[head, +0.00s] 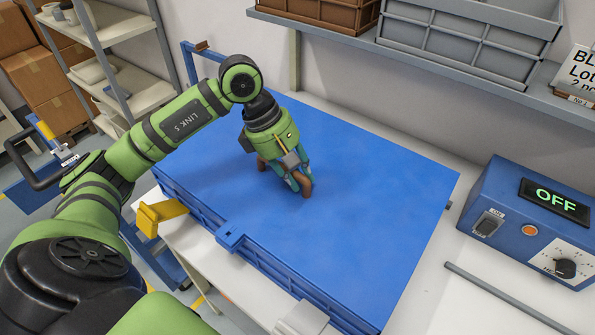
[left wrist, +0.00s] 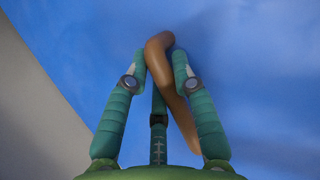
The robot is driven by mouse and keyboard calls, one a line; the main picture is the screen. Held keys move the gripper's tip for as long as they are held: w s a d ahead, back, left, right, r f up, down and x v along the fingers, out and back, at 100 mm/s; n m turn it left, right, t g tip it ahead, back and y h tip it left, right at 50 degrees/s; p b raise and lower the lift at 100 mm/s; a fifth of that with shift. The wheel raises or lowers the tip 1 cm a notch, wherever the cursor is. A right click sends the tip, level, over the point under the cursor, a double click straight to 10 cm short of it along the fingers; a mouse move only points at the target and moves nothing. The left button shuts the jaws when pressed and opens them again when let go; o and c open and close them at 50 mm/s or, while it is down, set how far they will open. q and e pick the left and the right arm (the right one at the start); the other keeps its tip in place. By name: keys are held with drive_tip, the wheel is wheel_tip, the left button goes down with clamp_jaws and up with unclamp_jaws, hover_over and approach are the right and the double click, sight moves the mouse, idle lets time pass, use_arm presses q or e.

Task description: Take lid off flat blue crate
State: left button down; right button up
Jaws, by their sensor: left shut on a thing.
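The flat blue crate (head: 265,262) stands on the white worktop with its blue lid (head: 372,203) lying over its top. A blue latch tab (head: 232,235) shows on the crate's front edge. A brown curved handle (head: 306,191) sits on the lid, partly hidden by my left gripper (head: 297,180). The blue lid (left wrist: 250,75) fills most of the background there. My right gripper is not in view.
A blue control box (head: 520,225) reading OFF stands to the right of the crate. A grey wall shelf (head: 470,85) with grey and brown crates hangs behind. A yellow piece (head: 163,214) juts out at the crate's left front. A shelving rack (head: 107,60) stands back left.

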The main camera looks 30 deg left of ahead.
use_arm(q)
drive_tip(key=shift+r+p, duration=0.65)
drive_tip(key=shift+r, duration=1)
drive_tip(key=shift+w, duration=0.1)
drive_tip(key=shift+r, duration=0.1)
drive_tip(key=shift+r+p, duration=1.15)
drive_tip(key=shift+r, duration=0.8)
